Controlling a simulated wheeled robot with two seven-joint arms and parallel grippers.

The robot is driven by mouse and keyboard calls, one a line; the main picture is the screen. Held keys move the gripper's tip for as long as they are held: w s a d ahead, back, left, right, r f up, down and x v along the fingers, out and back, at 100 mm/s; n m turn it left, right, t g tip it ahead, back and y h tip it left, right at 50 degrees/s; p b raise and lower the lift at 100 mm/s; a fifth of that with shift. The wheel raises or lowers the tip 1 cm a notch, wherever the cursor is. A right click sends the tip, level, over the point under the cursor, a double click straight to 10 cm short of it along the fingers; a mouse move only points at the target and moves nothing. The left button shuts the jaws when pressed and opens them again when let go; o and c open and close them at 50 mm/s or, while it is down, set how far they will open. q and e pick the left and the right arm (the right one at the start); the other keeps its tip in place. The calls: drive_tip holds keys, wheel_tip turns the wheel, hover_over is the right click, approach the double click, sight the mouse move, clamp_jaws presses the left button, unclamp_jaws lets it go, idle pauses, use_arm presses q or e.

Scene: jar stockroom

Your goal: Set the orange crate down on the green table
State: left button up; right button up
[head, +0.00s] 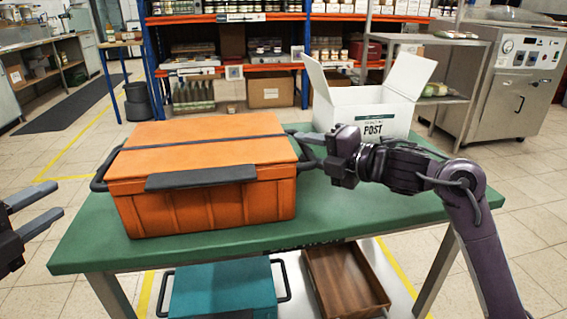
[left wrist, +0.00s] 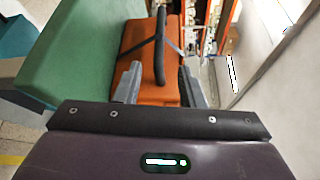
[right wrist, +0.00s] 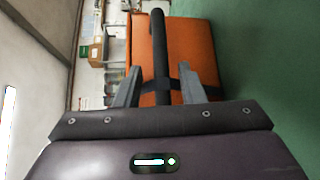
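The orange crate (head: 205,205), lid closed with a dark strap over it, appears to rest flat on the green table (head: 370,205). It has a dark handle at each side. My left gripper (head: 38,212) is open and empty, left of the crate and apart from it; the left wrist view shows the near handle (left wrist: 160,50) ahead of its fingers (left wrist: 158,88). My right gripper (head: 309,151) is at the crate's right handle. In the right wrist view its fingers (right wrist: 165,80) are spread, with the handle (right wrist: 159,45) between them and not clamped.
A white open box (head: 372,105) marked POST stands at the table's back right. A teal crate (head: 222,290) and a brown tray (head: 345,280) sit below the table. The table's front right is clear. Shelves stand behind.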

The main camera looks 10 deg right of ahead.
drive_tip(key=v, duration=1.1)
